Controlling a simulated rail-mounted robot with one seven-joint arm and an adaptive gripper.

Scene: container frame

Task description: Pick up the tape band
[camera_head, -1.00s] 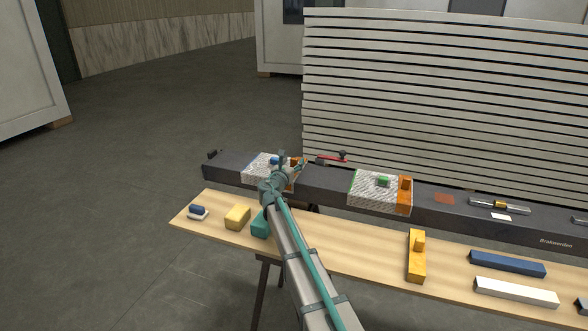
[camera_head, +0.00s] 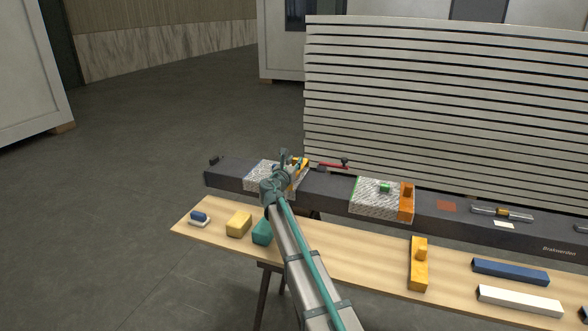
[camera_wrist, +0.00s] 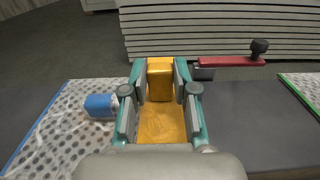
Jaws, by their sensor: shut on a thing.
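A yellow-orange piece with a raised block and a flat strip, seemingly the tape band (camera_wrist: 161,122), sits between the fingers of my gripper (camera_wrist: 158,88) in the wrist view. The gripper is shut on it, with a finger on each side of the raised block. In the head view the piece (camera_head: 301,168) shows beside my gripper (camera_head: 284,160), at the far left part of the dark beam. My wrist hides part of it. I cannot tell whether its underside touches the beam.
A blue block (camera_wrist: 99,106) lies on a patterned sheet left of the gripper. A red-handled tool (camera_wrist: 232,61) is to the right. A wrapped patch (camera_head: 372,198) with an orange piece (camera_head: 406,203) lies further along the beam. A similar yellow piece (camera_head: 418,264) stands on the wooden table (camera_head: 345,250).

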